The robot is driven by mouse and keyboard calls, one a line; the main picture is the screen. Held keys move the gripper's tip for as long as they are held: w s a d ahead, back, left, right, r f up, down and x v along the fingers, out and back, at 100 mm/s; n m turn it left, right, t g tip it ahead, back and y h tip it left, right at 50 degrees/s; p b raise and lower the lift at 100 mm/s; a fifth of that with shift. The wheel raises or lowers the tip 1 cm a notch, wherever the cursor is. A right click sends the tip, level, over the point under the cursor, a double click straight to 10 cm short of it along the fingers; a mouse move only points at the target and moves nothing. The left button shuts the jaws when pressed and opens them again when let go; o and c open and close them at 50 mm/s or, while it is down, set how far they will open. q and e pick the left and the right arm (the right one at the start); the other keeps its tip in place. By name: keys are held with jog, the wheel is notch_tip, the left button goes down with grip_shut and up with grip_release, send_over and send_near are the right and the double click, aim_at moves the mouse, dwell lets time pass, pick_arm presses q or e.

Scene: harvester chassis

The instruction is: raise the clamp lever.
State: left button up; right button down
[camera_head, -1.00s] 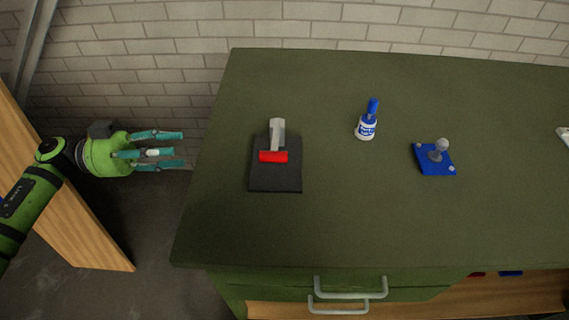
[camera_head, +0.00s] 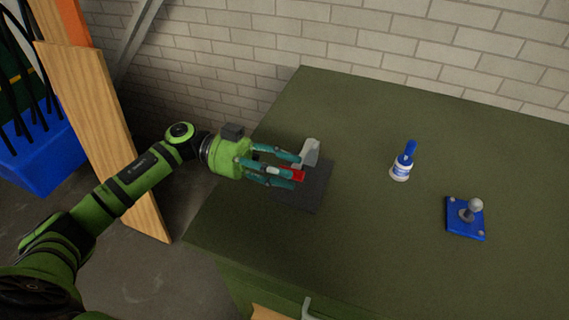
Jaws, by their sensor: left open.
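The clamp stands on the green bench top, on a dark base plate (camera_head: 318,194). Its grey metal part (camera_head: 310,152) rises at the back, and its red lever handle (camera_head: 298,174) shows at the front, partly hidden by my fingers. My left gripper (camera_head: 297,170) comes in from the left with its teal fingers open around or just beside the red handle. I cannot tell whether the fingers touch it. My right gripper is out of view.
Wooden boards (camera_head: 105,125) lean at the left, near my arm. A brick wall is behind the bench.

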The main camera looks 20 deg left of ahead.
pick_arm(q)
jog(key=shift+d, duration=0.2)
grip_shut()
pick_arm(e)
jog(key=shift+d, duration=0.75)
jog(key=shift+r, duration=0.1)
